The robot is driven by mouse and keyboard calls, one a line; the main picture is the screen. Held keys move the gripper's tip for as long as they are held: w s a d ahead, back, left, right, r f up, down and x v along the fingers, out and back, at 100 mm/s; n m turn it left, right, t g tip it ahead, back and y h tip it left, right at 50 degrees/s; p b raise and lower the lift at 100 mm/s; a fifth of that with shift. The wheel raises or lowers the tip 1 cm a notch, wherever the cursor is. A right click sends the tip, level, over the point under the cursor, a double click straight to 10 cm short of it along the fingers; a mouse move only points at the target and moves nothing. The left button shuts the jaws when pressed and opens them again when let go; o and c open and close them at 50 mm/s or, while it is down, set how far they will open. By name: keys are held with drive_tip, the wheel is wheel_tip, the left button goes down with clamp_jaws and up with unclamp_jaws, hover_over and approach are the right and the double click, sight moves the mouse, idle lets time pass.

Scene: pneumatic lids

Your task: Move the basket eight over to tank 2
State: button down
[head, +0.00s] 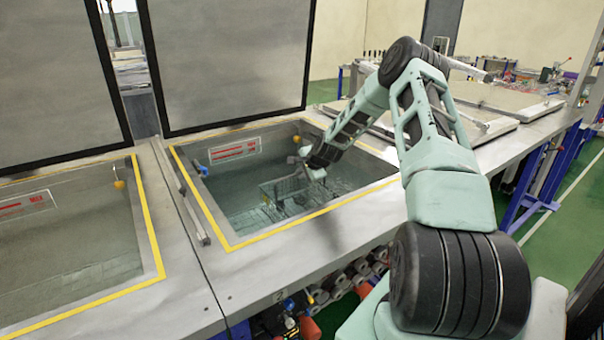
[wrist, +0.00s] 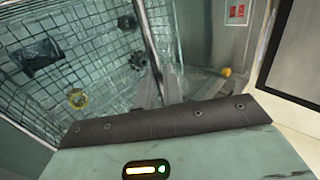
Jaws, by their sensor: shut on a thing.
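A wire-mesh basket (head: 286,192) is down inside the open tank (head: 232,243) in the middle of the head view. A small plate on the front edge below this tank appears to read 2. My gripper (head: 308,170) reaches into the tank and is shut at the basket's right side. In the wrist view my gripper (wrist: 158,88) is shut on the rim of the basket (wrist: 110,20). Several dark parts and a yellowish ring lie within or behind the mesh. I cannot read any number on the basket, nor tell whether it touches the tank floor.
Raised lids stand behind this tank (head: 230,60) and the left tank (head: 60,80). The left tank (head: 70,235) is open and shows no basket. Closed flat lids (head: 510,98) lie farther right. A yellow float (wrist: 227,72) hangs by the tank wall.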

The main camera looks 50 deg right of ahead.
drive_tip(key=shift+r, duration=0.1)
drive_tip(key=c, duration=1.5)
unclamp_jaws()
drive_tip(key=shift+o, duration=0.2)
drive_tip(key=b+v, duration=0.3)
drive_tip(key=v, duration=1.4)
wheel_tip(320, 180, up, 12)
drive_tip(key=p, duration=1)
drive_tip(key=shift+p, duration=0.35)
drive_tip(key=shift+s+r, duration=0.1)
drive_tip(key=shift+r, duration=0.05)
